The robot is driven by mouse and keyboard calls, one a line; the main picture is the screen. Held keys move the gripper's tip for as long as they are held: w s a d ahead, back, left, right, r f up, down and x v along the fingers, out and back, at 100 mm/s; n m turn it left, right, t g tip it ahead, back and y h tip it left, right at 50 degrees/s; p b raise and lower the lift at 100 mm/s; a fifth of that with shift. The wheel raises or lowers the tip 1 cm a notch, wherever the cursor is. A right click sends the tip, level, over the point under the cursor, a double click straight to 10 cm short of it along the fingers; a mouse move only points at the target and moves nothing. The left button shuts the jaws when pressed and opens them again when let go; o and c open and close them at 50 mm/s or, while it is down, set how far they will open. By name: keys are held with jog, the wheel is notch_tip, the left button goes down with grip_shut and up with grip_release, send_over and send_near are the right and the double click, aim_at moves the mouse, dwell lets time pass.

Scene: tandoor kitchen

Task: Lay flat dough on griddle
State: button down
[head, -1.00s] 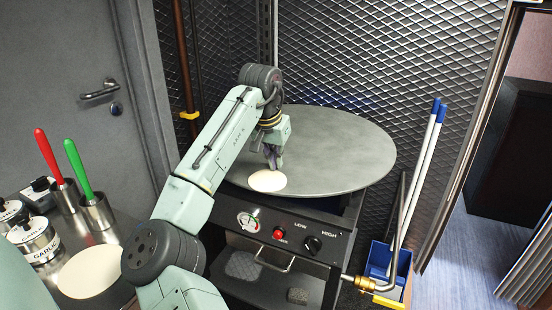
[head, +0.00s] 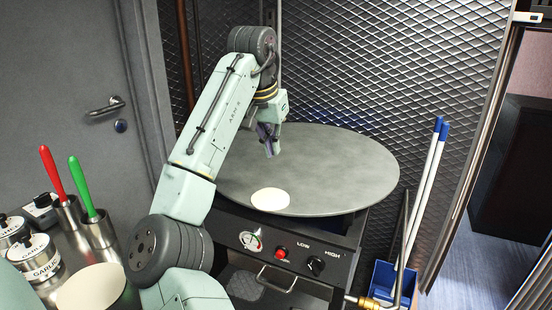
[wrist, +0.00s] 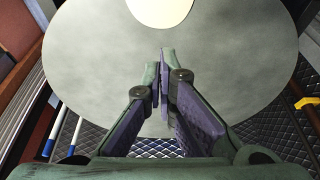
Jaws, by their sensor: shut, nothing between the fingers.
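A round, pale flat dough (head: 270,199) lies flat on the front part of the large round grey griddle (head: 345,165). In the wrist view the dough (wrist: 160,8) shows at the top edge, partly cut off, on the griddle (wrist: 90,60). My gripper (head: 270,149) is above the griddle, behind the dough and apart from it. In the wrist view its fingers (wrist: 167,62) are together with nothing between them. A second pale dough round (head: 92,290) lies on the counter at the lower left, partly cut off by the frame.
Red-handled (head: 52,172) and green-handled tools stand in metal cups on the left counter, beside a garlic shaker (head: 38,258). A control panel with knobs (head: 316,266) is below the griddle. A blue bin (head: 385,278) with white poles stands at right. Mesh walls close in behind.

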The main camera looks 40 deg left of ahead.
send_over(287, 189)
jog(key=w, duration=0.1)
notch_tip(287, 189, down, 2)
jog(key=shift+m, duration=0.4)
jog(key=p+x, duration=0.2)
jog(key=x, duration=0.7)
jog(key=shift+w+d, duration=0.1)
jog(key=shift+w, duration=0.05)
jog(key=shift+f, duration=0.4)
jog(key=shift+s+d+p, duration=0.2)
jog(key=shift+s+p, duration=0.25)
jog(key=shift+s, duration=0.8)
jog(key=shift+s+d, duration=0.2)
jog(key=shift+s, duration=0.4)
jog(key=shift+s+d+f, duration=0.1)
jog(key=shift+s, duration=0.7)
